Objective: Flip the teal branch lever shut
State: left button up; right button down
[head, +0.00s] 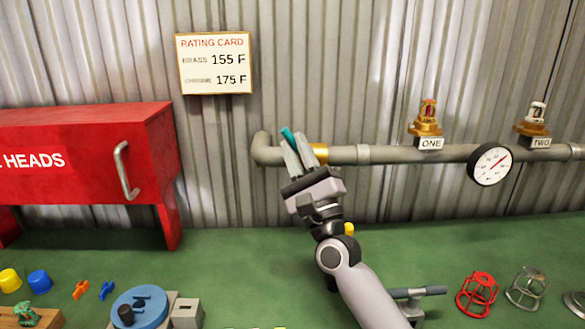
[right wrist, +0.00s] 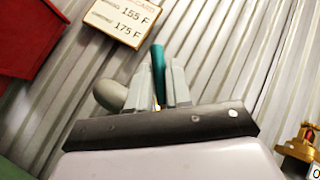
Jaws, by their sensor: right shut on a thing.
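The teal branch lever (head: 287,133) shows its tip just past the fingertips of my right gripper (head: 293,148) in the head view. In the right wrist view the teal lever (right wrist: 157,65) stands between the two fingers of the right gripper (right wrist: 162,82), which is shut on it. The lever points up and slightly left in the head view. The brass valve body (head: 320,152) sits on the grey pipe (head: 385,154), just right of the fingers. The lever's lower part is hidden by the fingers. My left gripper is not in view.
A red cabinet (head: 90,150) stands left of the pipe's elbow. A rating card (head: 214,63) hangs above. A gauge (head: 490,164) and two brass sprinkler heads, ONE (head: 427,115) and TWO (head: 534,118), are on the pipe to the right. Loose parts lie on the green bench (head: 240,270).

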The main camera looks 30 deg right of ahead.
pick_arm(q)
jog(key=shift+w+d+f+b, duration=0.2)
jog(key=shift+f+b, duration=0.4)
jog(key=shift+b, duration=0.35)
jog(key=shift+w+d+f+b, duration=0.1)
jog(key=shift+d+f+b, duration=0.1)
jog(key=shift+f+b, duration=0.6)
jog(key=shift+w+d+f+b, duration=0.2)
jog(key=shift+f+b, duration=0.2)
jog(key=shift+b, duration=0.75)
pick_arm(e)
jog(key=shift+s+d+r+m+g+h, duration=0.2)
jog(key=shift+d+m+g+h, duration=0.4)
jog(key=shift+m+h, duration=2.1)
jog(key=shift+s+d+r+m+g+h, duration=0.3)
jog(key=shift+m+g+h, duration=0.65)
jog(key=shift+m+h, duration=1.7)
jog(key=shift+s+d+r+m+g+h, duration=0.15)
jog(key=shift+d+m+g+h, duration=0.5)
jog(key=shift+m+h, duration=2.05)
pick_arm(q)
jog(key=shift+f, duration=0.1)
pick_arm(e)
jog(key=shift+a+m+g+y, duration=0.1)
jog(key=shift+m+g+y, duration=0.2)
jog(key=shift+m, duration=0.45)
jog(key=c, duration=1.1)
grip_release()
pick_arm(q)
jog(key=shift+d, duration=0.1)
